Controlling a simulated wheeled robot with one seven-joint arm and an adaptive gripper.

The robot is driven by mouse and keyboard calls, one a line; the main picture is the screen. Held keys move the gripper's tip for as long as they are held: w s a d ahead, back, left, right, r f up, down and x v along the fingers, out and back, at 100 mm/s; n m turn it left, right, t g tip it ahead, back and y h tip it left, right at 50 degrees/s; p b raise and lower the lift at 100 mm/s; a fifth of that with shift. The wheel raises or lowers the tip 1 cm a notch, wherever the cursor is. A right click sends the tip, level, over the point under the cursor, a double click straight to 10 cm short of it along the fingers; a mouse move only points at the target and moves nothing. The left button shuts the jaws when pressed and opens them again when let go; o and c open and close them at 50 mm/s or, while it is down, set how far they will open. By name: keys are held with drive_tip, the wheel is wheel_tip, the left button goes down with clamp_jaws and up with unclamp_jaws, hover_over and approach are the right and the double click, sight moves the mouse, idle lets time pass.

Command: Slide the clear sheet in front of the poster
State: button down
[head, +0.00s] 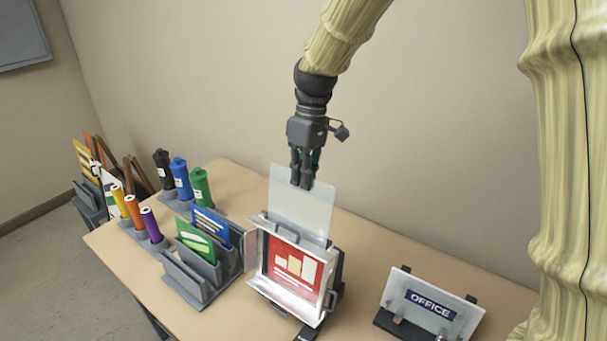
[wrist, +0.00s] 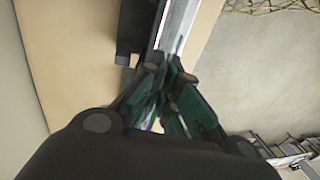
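The clear sheet (head: 312,217) stands nearly upright above the display frame (head: 255,221). Its lower edge goes out of sight at the frame's top, and I cannot tell whether it is before or behind the poster there. The red poster (head: 283,262) with pale blocks sits in the frame. My gripper (head: 303,184) points down at the sheet's top edge, with its fingers closed on it. In the wrist view my gripper's fingers (wrist: 170,72) come together around the thin sheet edge, which shows as a pale strip.
On the table (head: 232,316), a rack with green and blue cards (head: 203,262) stands left of the frame, with several coloured rolls (head: 181,178) behind it. An OFFICE sign (head: 431,304) stands at the right. Bare wall lies behind the table.

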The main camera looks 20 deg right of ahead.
sight(299, 217)
drive_tip(key=shift+f, duration=0.1)
drive_tip(key=shift+s+a+f+b, duration=0.25)
drive_tip(key=shift+f+b, duration=0.4)
drive_tip(key=shift+f, duration=1.1)
drive_tip(key=shift+s+a+f+b, duration=0.1)
drive_tip(key=shift+a+f+b, duration=0.35)
drive_tip(key=shift+f, duration=1.3)
drive_tip(key=shift+s+a+f+b, duration=0.15)
drive_tip(key=shift+f+b, duration=0.65)
drive_tip(key=shift+f, duration=0.95)
drive_tip(key=shift+d, duration=0.1)
